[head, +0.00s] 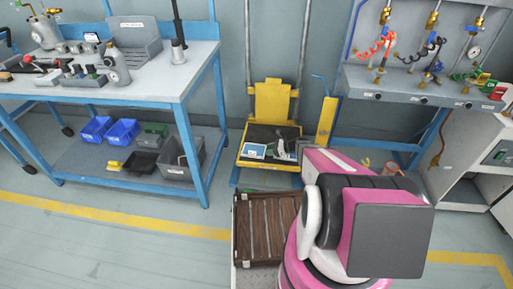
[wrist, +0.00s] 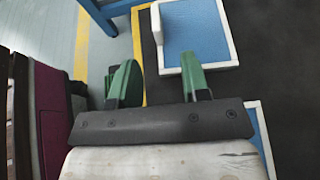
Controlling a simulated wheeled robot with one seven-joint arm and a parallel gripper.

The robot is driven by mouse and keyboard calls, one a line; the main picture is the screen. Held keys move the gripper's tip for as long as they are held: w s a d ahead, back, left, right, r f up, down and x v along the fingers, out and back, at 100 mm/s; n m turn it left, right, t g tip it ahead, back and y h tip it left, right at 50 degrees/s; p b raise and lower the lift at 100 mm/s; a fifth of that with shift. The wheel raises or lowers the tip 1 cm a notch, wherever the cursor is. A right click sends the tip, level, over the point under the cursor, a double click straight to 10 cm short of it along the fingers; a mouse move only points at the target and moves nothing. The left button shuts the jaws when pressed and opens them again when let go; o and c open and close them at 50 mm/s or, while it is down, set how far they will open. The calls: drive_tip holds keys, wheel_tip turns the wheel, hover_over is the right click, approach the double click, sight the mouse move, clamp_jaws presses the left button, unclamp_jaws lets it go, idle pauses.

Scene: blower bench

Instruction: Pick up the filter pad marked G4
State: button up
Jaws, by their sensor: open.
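A blue filter pad with a white frame (wrist: 197,28) lies on a dark surface at the top of the wrist view. A second blue, white-edged pad (wrist: 258,118) shows at the lower right, mostly hidden behind my gripper. I cannot read a G4 mark on either. In the head view a blue-and-white pad (head: 253,151) lies on the dark bed of a yellow lift cart. My gripper (wrist: 160,68) is open and empty. Its right green finger overlaps the near edge of the upper pad in the picture; I cannot tell whether they touch. The left finger is beside the pad.
The yellow lift cart (head: 272,102) stands against the wall. A brown slatted crate (head: 258,228) is in front of it. A blue-framed workbench (head: 150,75) with tools and bins is at left. A hose panel (head: 420,92) is at right. Floor at left is clear.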

sight(252, 151)
drive_tip(key=x, duration=0.5)
drive_tip(key=shift+r+x, duration=0.15)
drive_tip(key=shift+x, duration=1.25)
drive_tip(key=shift+r+x, duration=0.15)
drive_tip(key=shift+x, duration=1.25)
drive_tip(key=shift+s+a, duration=0.1)
drive_tip(key=shift+a, duration=0.05)
clamp_jaws()
